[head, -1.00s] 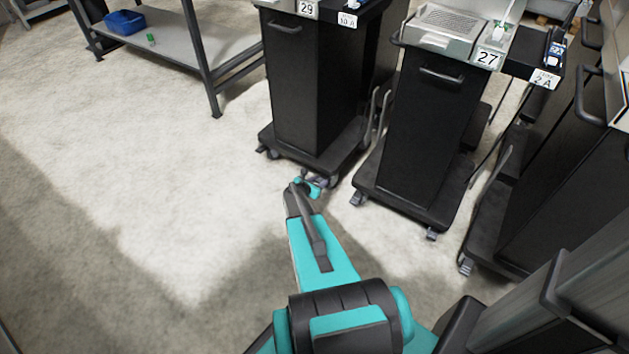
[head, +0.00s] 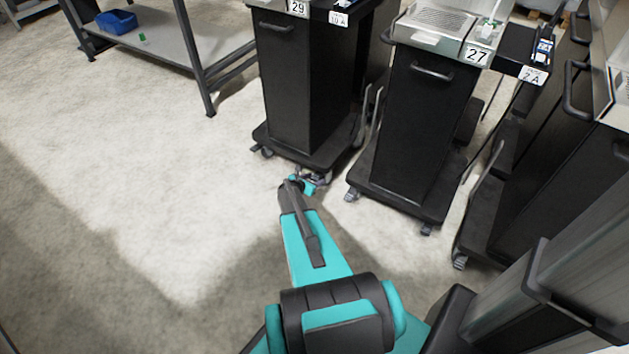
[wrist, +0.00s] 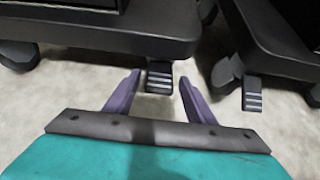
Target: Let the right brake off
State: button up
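The black cart numbered 29 (head: 289,90) stands on casters at the upper middle of the head view. In the wrist view its right brake pedal (wrist: 159,70), dark with pale stripes, sticks out below the right corner of the black base (wrist: 95,30). My gripper (wrist: 160,84) is open, with one purple finger on each side of this pedal and a gap on both sides. It holds nothing. In the head view my gripper (head: 313,182) is low at the cart's front right corner, where the pedal is largely hidden.
Cart 27 (head: 412,130) stands close on the right; its striped pedal (wrist: 252,93) is just right of my right finger. More dark carts (head: 560,170) stand farther right. A grey shelf (head: 165,45) with a blue bin (head: 116,21) is upper left. The left floor is clear.

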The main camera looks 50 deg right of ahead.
jog(key=shift+a+r, duration=0.3)
jog(key=shift+a, duration=0.05)
jog(key=v, duration=1.3)
jog(key=shift+p, duration=0.45)
